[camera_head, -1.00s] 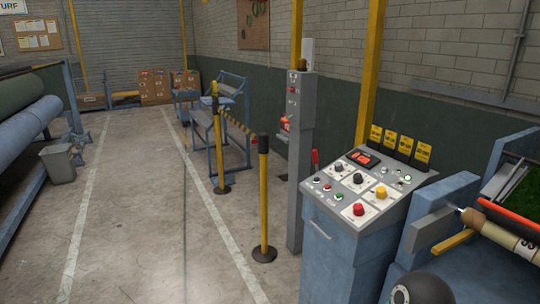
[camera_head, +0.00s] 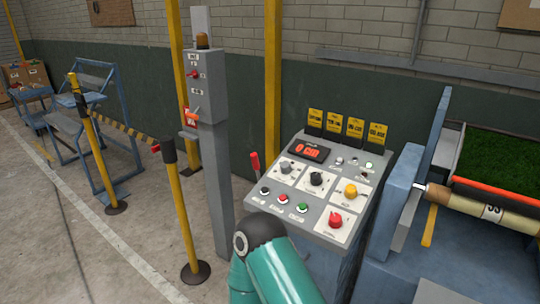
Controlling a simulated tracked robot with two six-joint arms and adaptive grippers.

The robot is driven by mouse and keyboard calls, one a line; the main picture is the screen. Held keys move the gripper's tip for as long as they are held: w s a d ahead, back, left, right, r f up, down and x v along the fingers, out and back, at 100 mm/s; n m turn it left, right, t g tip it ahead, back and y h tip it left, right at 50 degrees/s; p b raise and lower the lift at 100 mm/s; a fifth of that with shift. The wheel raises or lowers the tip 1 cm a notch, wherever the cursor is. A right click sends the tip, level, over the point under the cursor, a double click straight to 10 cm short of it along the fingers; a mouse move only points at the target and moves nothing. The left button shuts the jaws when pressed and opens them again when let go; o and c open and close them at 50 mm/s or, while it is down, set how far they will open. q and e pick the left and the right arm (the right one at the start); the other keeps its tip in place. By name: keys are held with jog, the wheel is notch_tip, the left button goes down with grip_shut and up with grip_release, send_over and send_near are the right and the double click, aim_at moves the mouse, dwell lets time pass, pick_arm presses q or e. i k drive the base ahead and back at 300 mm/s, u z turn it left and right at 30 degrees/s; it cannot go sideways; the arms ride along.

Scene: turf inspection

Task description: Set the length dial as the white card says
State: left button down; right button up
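The control console (camera_head: 318,170) stands right of centre with a sloped grey panel. A red display (camera_head: 310,151) on it reads what looks like 0 CM. A yellow knob (camera_head: 350,191) and a red knob (camera_head: 335,220) are lower right. Their labels are too small to read, so I cannot tell which is the length dial. I cannot make out a separate white card. A teal link of my arm covers the console's lower left front. Neither gripper shows.
Yellow tags (camera_head: 354,127) stand along the console's back edge. A grey post (camera_head: 216,140) and a yellow-black barrier post (camera_head: 181,215) stand to its left. A turf roll machine (camera_head: 480,200) is close on the right. Open floor lies at left.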

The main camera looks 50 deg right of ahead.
aim_at(286, 168)
jog(key=z, duration=0.35)
jog(key=i, duration=0.9)
jog(key=z, duration=0.7)
jog(key=k, duration=0.9)
jog(key=z, duration=0.2)
jog(key=i, duration=0.95)
jog(key=u, duration=0.1)
